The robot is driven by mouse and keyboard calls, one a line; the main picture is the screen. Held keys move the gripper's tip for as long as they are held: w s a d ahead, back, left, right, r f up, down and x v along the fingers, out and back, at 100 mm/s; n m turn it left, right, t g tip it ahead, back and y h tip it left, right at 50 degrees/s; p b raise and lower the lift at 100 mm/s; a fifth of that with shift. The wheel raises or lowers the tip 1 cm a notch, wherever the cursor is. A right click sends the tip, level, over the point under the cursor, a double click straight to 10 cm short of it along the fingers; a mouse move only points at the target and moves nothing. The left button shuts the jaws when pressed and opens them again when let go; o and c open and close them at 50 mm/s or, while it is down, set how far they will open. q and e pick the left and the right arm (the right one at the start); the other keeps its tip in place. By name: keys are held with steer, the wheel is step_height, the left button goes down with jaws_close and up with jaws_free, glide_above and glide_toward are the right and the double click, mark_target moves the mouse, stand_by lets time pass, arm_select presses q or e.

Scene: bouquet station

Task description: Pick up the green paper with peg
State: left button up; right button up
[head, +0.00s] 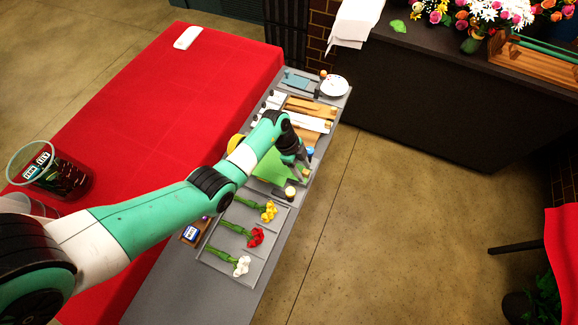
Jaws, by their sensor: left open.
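The green paper (270,171) lies on the grey station tray, partly hidden beneath my left arm. My left gripper (300,167) is open and sits just above the paper's right edge. A small light-brown thing shows by the fingertips, but it is too small to tell whether it is the peg. I cannot tell whether the fingers touch the paper. My right gripper is not in view.
Yellow (268,210), red (256,236) and white (241,265) flowers lie in the tray nearer me. Wooden pieces (310,108) and a white plate (334,86) lie farther back. The red table (150,120) is mostly clear.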

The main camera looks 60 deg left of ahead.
arm_select(q)
jaws_close()
stand_by(1.3)
